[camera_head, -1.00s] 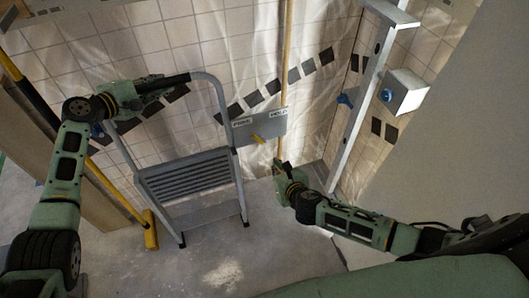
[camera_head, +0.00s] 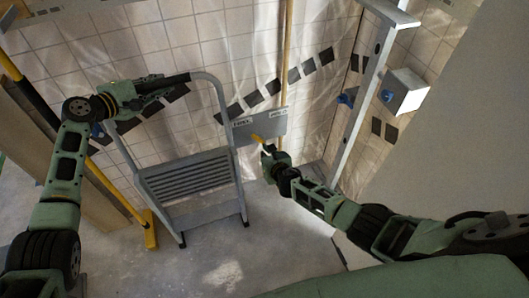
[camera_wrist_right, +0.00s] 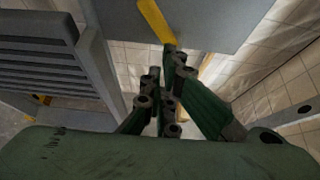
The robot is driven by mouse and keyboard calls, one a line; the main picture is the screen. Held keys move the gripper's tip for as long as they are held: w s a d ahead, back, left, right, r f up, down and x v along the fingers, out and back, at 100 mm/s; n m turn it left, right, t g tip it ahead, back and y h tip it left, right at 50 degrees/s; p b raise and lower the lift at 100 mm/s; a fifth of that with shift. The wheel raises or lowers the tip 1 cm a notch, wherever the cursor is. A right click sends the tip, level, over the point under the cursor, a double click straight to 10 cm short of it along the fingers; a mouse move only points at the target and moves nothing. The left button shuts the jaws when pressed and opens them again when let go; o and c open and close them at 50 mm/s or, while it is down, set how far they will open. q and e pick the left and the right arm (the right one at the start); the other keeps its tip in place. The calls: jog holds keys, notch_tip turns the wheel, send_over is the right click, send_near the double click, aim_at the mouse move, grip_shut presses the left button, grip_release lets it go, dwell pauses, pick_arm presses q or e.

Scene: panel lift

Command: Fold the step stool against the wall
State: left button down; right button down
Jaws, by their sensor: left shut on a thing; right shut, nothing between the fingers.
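My left gripper (camera_head: 158,86) is shut on this rail. My right gripper (camera_head: 266,150) is shut and empty, just below a grey panel (camera_head: 270,126) with a yellow lever (camera_head: 257,139). In the right wrist view its fingertips (camera_wrist_right: 172,50) are close to the lower end of the yellow lever (camera_wrist_right: 156,20); I cannot tell if they touch. The stool's step (camera_wrist_right: 45,60) shows at the left there.
A yellow pole (camera_head: 285,60) runs up the wall behind the panel. A yellow-headed broom (camera_head: 150,229) leans at the left. A grey upright post (camera_head: 358,110) and a white box (camera_head: 404,91) with a blue knob stand at the right. The floor in front is clear.

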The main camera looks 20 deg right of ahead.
pick_arm(q)
jog(key=shift+r, duration=0.1)
pick_arm(e)
jog(key=shift+w, duration=0.7)
